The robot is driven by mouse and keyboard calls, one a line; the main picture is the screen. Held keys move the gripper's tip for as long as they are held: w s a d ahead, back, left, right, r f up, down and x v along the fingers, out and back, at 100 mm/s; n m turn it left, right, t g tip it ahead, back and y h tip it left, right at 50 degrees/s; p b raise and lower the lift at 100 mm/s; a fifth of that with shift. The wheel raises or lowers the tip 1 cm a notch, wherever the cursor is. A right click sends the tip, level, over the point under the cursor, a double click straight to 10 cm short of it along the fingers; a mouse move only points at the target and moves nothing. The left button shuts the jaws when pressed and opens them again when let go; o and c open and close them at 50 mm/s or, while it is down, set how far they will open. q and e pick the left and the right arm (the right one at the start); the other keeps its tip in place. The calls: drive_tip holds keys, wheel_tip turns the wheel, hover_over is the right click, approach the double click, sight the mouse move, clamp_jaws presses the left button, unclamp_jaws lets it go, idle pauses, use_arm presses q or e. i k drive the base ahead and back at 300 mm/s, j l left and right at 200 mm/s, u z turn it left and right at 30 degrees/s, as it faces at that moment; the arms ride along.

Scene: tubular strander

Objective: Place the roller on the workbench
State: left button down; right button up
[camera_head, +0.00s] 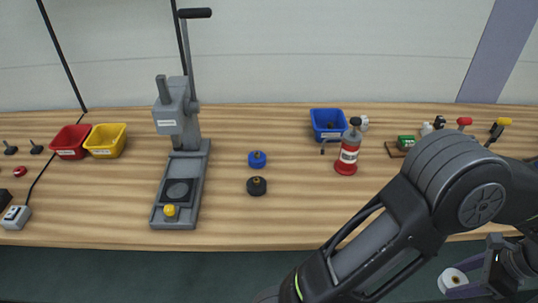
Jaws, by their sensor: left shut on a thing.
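The workbench (340,215) is a long wood-grain table across the view. My left gripper (458,279) is at the lower right, low in front of the bench's near edge. It is shut on the roller (453,279), a small whitish cylinder with a brown centre on its end face. The roller is clear of the bench top. A large dark arm link of mine covers the right part of the bench. My right gripper is not in view.
A grey lever press (180,185) stands left of centre. Red (70,143), yellow (106,141) and blue (328,124) bins stand on the bench. A blue knob (257,159), black knob (257,186) and red-based bottle (348,150) stand mid-bench. The front centre is clear.

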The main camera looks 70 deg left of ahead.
sight(296, 213)
drive_tip(key=k+j, duration=0.85)
drive_tip(key=j, duration=0.1)
